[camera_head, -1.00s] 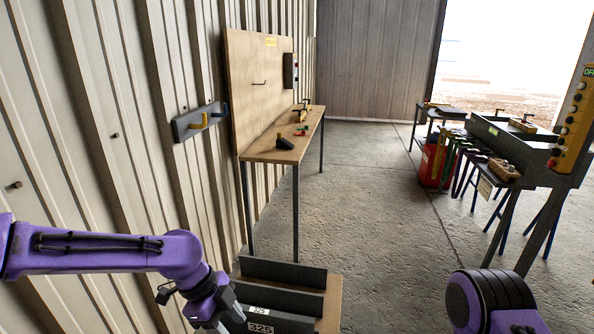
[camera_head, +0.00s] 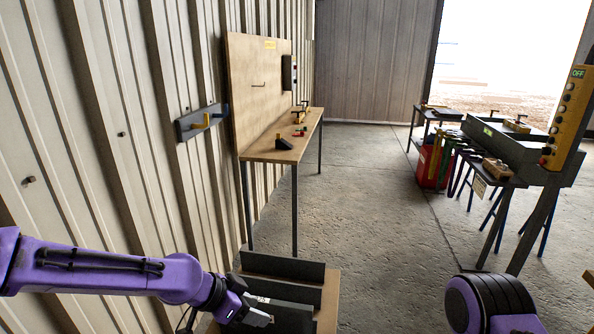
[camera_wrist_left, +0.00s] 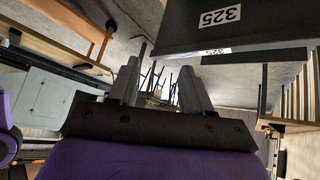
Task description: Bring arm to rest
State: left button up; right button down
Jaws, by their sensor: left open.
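My left arm (camera_head: 110,272) is purple and comes in from the lower left. Its gripper (camera_head: 268,320) points right, in front of the dark grey boxes at the bottom. In the left wrist view the two grey fingers (camera_wrist_left: 162,88) stand apart with nothing between them, so the gripper is open and empty. A dark box with a white 325 label (camera_wrist_left: 220,18) is above and right of the fingers there, apart from them. My right arm (camera_head: 488,305) shows only as a purple part at the lower right; its gripper is out of view.
Dark boxes (camera_head: 283,267) stand on a wooden top at bottom centre. A wooden bench (camera_head: 262,153) with small parts stands by the corrugated wall, near a hook rail (camera_head: 200,122). At right are a yellow control panel (camera_head: 565,115) and a red container (camera_head: 432,165). The middle floor is clear.

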pick_arm(q)
jog(key=s+a+f+n+t+y, duration=0.2)
jog(key=a+f+n, duration=0.2)
jog(key=f+n, duration=0.35)
jog(key=s+a+f+n+t+y, duration=0.1)
jog(key=s+a+f+n+y, duration=0.15)
jog(key=f+n, duration=0.5)
jog(key=s+a+f+n+g+y, duration=0.1)
jog(key=s+a+f+y, duration=0.1)
jog(key=s, duration=0.5)
jog(key=s+a+f+g+y, duration=0.1)
jog(key=s+a+f+y, duration=0.1)
jog(key=s+a+f, duration=0.3)
jog(key=s+a+f+n+g+y, duration=0.1)
jog(key=s+a+f+y, duration=0.1)
jog(key=s+a, duration=0.5)
jog(key=s+f, duration=0.1)
jog(key=s, duration=0.2)
jog(key=shift+s+f+n, duration=0.3)
jog(key=shift+s+f, duration=0.05)
jog(key=shift+s, duration=0.05)
jog(key=shift+a, duration=0.1)
